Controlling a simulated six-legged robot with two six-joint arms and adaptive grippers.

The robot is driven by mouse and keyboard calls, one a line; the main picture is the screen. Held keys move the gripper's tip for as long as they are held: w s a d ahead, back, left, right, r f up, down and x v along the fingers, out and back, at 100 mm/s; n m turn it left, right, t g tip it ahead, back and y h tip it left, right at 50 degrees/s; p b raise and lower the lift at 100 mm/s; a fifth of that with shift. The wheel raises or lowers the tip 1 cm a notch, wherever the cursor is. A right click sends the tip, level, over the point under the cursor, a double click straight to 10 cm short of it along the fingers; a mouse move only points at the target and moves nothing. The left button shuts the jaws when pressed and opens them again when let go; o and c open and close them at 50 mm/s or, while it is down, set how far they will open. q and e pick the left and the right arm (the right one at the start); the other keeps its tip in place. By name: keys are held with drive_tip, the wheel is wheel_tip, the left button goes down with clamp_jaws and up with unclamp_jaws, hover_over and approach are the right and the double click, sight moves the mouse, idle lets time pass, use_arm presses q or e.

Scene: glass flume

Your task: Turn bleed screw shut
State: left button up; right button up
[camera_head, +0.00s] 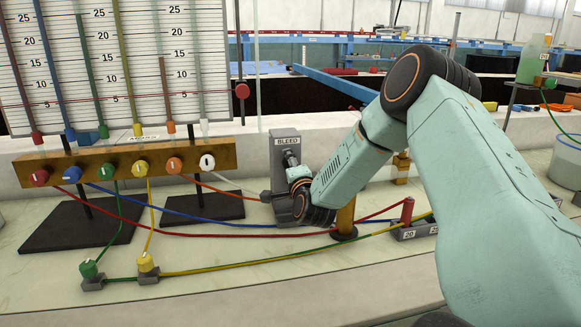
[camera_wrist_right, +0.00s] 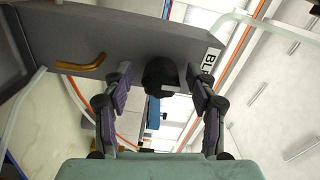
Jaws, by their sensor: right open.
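The bleed block (camera_head: 283,146) is a grey upright block with a "BLEED" label, standing beside the manometer board in the head view. In the wrist view the grey bleed block (camera_wrist_right: 110,32) crosses the top, and the black knob of the bleed screw (camera_wrist_right: 160,72) sticks out from it. My right gripper (camera_wrist_right: 160,80) is open, with one finger on each side of the knob and a visible gap on both sides. In the head view my right wrist covers the lower part of the block. My left gripper is not in view.
A brass manifold (camera_head: 105,165) with coloured knobs stands left of the block. Red, blue, green and yellow tubes run low across the bench. A brass post (camera_head: 346,218) stands close to my right wrist, with a red-capped fitting (camera_head: 407,210) farther right. The front bench is mostly clear.

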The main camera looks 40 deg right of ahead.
drive_tip(key=shift+s, duration=0.1)
drive_tip(key=v, duration=1.2)
drive_tip(key=w+d+n+b, duration=0.3)
drive_tip(key=w+d+n, duration=0.2)
drive_tip(key=w+n, duration=0.5)
drive_tip(key=shift+d+n+b, duration=0.25)
drive_tip(key=shift+n+b, duration=0.15)
drive_tip(key=shift+n, duration=1.6)
drive_tip(key=shift+r, duration=0.15)
